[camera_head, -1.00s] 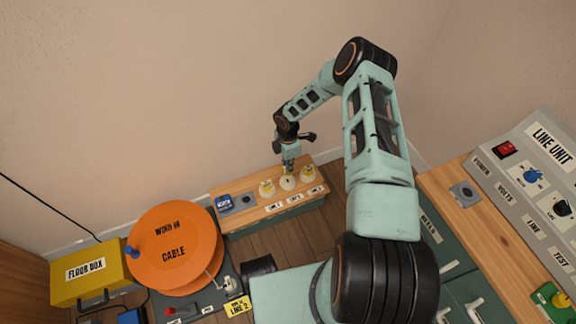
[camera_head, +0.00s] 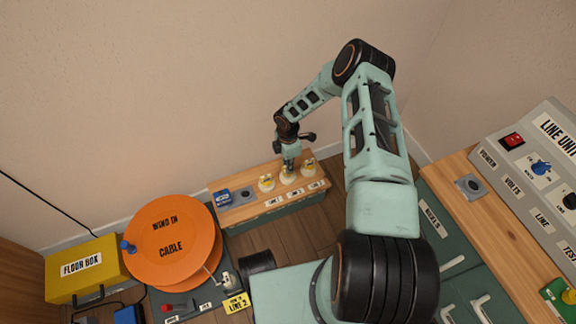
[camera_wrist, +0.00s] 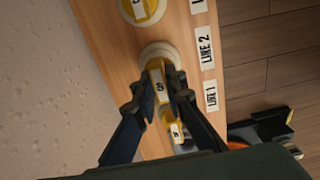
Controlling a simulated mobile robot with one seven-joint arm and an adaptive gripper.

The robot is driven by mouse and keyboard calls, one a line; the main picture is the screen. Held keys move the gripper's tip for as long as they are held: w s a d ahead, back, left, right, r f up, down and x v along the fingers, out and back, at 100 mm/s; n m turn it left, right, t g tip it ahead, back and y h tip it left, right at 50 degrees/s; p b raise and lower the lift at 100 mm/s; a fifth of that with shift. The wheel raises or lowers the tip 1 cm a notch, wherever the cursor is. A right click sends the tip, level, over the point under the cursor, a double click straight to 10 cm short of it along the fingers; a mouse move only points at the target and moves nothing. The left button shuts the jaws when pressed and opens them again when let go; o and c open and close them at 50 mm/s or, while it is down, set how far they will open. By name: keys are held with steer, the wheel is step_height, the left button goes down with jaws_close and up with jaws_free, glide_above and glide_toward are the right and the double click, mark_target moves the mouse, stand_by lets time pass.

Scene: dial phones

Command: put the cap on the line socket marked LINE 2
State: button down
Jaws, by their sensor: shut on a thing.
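My gripper (camera_wrist: 161,84) is shut on a yellow cap (camera_wrist: 159,80) with a white label. In the wrist view the cap is over the round cream socket (camera_wrist: 158,48) beside the LINE 2 label (camera_wrist: 205,47). I cannot tell whether the cap is seated or just above it. In the head view my gripper (camera_head: 289,168) is at the middle socket (camera_head: 287,179) of three on a wooden bench. The left socket (camera_head: 266,184) and right socket (camera_head: 308,168) bear yellow tops. In the wrist view, the LINE 1 socket is partly hidden by my fingers.
A blue item (camera_head: 222,198) and a grey plate (camera_head: 243,196) are on the bench's left. An orange cable reel (camera_head: 172,240) and yellow floor box (camera_head: 82,268) stand further left. The grey line unit (camera_head: 540,150) is at right. The wall is close behind the bench.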

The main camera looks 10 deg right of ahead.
steer(key=shift+f, duration=0.8)
steer(key=c, duration=1.9)
jaws_free()
steer(key=c, duration=0.3)
steer(key=shift+r, duration=0.1)
steer(key=shift+r+p, duration=1.9)
steer(key=shift+r, duration=1.85)
